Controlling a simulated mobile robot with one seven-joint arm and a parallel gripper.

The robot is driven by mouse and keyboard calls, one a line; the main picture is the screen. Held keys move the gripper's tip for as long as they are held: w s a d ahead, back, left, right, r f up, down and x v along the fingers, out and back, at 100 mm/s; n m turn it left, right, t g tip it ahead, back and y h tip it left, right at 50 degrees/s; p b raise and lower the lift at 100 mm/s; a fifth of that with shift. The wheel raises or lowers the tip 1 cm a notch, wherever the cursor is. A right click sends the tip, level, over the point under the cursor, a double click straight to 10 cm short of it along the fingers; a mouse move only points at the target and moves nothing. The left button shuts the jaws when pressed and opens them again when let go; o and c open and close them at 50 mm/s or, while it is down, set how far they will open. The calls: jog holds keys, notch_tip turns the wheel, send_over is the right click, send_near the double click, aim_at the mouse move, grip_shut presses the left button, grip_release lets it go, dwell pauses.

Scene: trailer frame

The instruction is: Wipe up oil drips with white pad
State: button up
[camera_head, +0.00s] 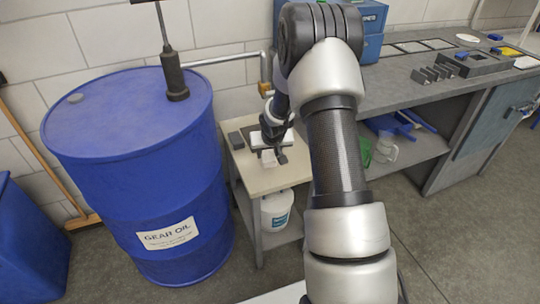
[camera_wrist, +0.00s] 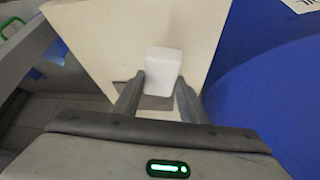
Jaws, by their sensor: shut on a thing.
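My gripper (camera_wrist: 160,82) is shut on the white pad (camera_wrist: 162,62), a small white block between its two fingers. In the head view the pad (camera_head: 268,158) shows small and partly hidden below my gripper, over a small pale-topped table (camera_head: 275,180). I cannot tell whether the pad touches the tabletop. In the wrist view a dark grey patch (camera_wrist: 154,102) shows just below the pad, between the fingers. I cannot tell whether it is oil or a solid thing. I make out no clear oil drips elsewhere.
A blue gear oil drum (camera_head: 130,180) with a hand pump (camera_head: 174,75) stands left of the table. Its spout (camera_head: 266,70) hangs behind the tabletop. A dark block (camera_head: 236,140) lies at the table's left edge. A grey workbench (camera_head: 420,85) stands right.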

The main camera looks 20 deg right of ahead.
jog(key=shift+r+p, duration=0.7)
jog(key=shift+r, duration=0.85)
